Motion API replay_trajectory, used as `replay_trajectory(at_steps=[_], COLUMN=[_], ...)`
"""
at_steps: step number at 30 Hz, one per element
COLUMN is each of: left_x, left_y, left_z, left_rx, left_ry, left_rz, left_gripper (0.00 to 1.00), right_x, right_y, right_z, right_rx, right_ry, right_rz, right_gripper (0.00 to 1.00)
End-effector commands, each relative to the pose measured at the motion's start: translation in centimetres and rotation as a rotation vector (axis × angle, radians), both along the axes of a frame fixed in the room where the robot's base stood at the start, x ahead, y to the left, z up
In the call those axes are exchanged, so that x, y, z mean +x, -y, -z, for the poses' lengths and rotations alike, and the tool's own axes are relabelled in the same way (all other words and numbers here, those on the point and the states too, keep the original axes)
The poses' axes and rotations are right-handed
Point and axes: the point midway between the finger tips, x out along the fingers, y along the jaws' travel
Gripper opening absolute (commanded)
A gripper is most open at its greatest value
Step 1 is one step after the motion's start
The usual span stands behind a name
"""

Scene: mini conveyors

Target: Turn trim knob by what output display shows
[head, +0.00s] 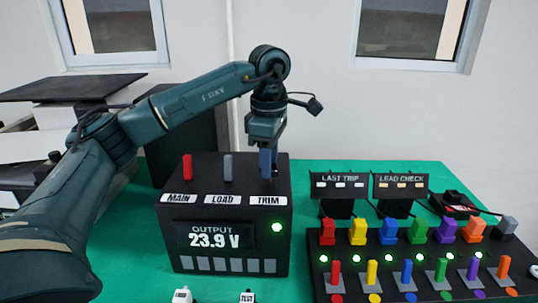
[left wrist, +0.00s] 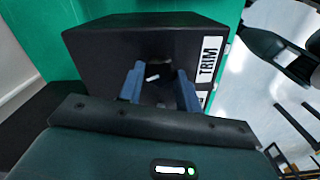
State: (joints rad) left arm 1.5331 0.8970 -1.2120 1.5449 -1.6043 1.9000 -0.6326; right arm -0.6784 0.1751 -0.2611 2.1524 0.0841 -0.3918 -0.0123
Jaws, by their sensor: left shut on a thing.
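The black control box (head: 182,255) stands on the green table. Its output display (head: 214,240) reads 23.9 V, with a green light (head: 277,227) lit at the right. On top are a red MAIN knob (head: 187,167), a grey LOAD knob (head: 228,168) and a TRIM label (head: 268,201). My left gripper (head: 267,164) points down at the TRIM position, shut on the trim knob, which its fingers mostly hide. In the left wrist view, the two blue-grey fingers (left wrist: 160,88) stand either side of a dark part with a white mark, beside the TRIM label (left wrist: 208,56).
A black panel (head: 325,258) at the right carries several coloured plugs and levers with green lights. Behind it stand the LAST TRIP (head: 340,180) and LEAD CHECK (head: 401,181) signs. White test plugs (head: 182,296) lie in front of the box.

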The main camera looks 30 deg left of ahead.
Motion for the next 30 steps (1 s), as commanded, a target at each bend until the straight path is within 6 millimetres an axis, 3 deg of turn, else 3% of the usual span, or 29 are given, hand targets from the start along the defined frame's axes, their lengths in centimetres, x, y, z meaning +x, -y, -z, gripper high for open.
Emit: replay_trajectory(at_steps=[12, 26, 27, 30], left_x=[0.04, 0.05, 0.05, 0.03], left_y=[0.06, 0.08, 0.08, 0.07], left_z=[-0.07, -0.03, -0.04, -0.03], left_rx=[-0.001, -0.001, -0.001, -0.001], left_ry=[0.003, 0.003, 0.003, 0.003], left_rz=[0.159, 0.172, 0.171, 0.171], left_gripper=[0.11, 0.11, 0.36, 0.44], right_x=[-0.14, -0.04, -0.03, 0.0], right_y=[0.09, 0.08, 0.08, 0.08], right_z=[-0.05, -0.28, -0.3, -0.35], right_rx=[-0.018, -0.017, -0.017, -0.016], right_ry=[-0.006, -0.001, 0.0, 0.001], right_rz=[-0.007, -0.007, -0.007, -0.007], right_gripper=[0.36, 0.36, 0.36, 0.36])
